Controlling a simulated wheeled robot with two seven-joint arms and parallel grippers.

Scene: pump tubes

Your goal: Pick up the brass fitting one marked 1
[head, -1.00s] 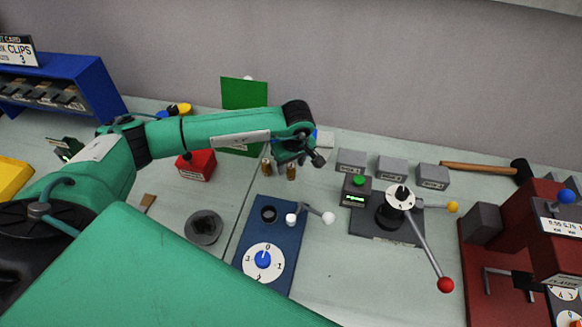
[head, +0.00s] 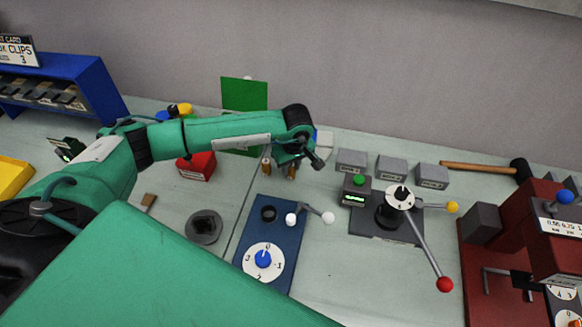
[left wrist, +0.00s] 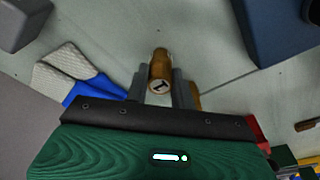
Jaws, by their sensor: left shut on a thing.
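The brass fitting marked 1 (left wrist: 160,72) stands between my left gripper's fingers (left wrist: 159,84) in the left wrist view, its dark 1 facing the camera. In the head view this fitting (head: 292,173) shows under the gripper, its top hidden by the fingers. My left gripper (head: 291,162) is shut on it at the table. A second brass fitting (head: 266,166) stands just to its left, apart from it; in the left wrist view it is mostly hidden behind a finger. My right gripper is not in view.
A blue panel with a dial (head: 284,226) lies in front of the fittings. A red box (head: 196,166) is at left, a green board (head: 244,94) behind. Grey blocks (head: 391,168) and a lever device (head: 388,215) stand at right. A blue-and-white item (left wrist: 78,75) lies beside the gripper.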

